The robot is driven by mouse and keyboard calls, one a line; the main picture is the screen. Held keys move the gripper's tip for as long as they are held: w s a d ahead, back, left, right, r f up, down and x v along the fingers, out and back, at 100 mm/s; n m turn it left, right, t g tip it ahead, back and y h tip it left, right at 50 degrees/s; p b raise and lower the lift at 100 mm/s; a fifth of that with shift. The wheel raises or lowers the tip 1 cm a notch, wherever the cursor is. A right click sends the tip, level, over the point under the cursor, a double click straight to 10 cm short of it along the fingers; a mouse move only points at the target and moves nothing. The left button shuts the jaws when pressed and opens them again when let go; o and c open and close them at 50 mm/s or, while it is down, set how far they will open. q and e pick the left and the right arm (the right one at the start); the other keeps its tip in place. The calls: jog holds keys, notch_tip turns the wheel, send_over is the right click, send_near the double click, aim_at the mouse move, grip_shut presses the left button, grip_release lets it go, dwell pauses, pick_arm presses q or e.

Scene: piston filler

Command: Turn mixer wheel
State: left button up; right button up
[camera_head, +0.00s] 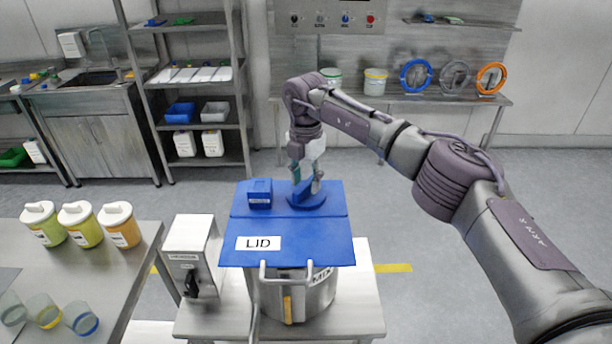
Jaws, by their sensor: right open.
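The mixer wheel (304,198) is a small dark blue round part on top of the blue lid (290,222), toward its far right. The lid carries a white label reading "LID" and covers a steel pot (312,302) on a white stand. My right gripper (307,180) points down at the wheel from above, with its fingers apart and open. One finger reaches down to the wheel's right part; I cannot tell whether it touches. My left gripper is not in view.
A blue block (260,193) sits on the lid left of the wheel. A control box (192,254) stands left of the pot. Jars (81,223) and cups (45,311) stand on the left table. Coloured rings (415,76) stand on the back bench. The floor on the right is clear.

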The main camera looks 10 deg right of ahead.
jog(key=shift+f, duration=0.15)
grip_shut()
jog(key=shift+n, duration=0.3)
